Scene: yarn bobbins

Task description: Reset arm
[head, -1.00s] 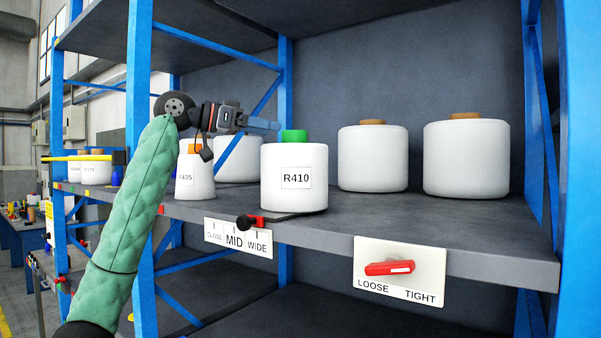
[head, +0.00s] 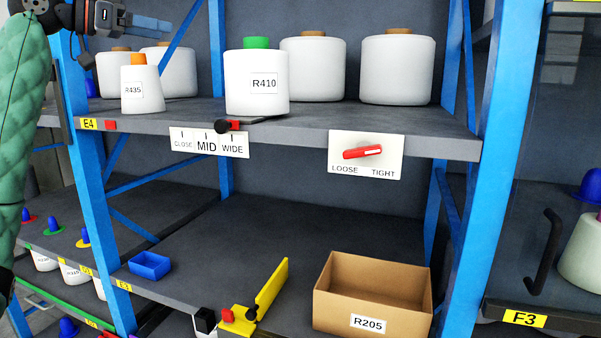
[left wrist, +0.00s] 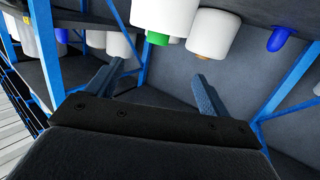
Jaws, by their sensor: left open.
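My left gripper (head: 150,24) is at the upper left of the head view, raised in front of the upper shelf. In the left wrist view its two blue-grey fingers (left wrist: 155,85) are spread wide with nothing between them. The green-sleeved left arm runs down the left edge of the head view. The white R410 bobbin (head: 257,95) with a green cap stands to the right of the gripper and apart from it. The smaller R435 bobbin (head: 141,90) with an orange cap stands below the gripper. My right gripper is not in view.
More white bobbins (head: 397,70) stand behind on the upper shelf. Its front edge (head: 295,140) carries a CLOSE/MID/WIDE slider and a red LOOSE/TIGHT knob (head: 362,152). Below are a cardboard box R205 (head: 330,308), a blue bin (head: 150,265) and a yellow bracket (head: 270,285). Blue posts (head: 489,130) flank the bay.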

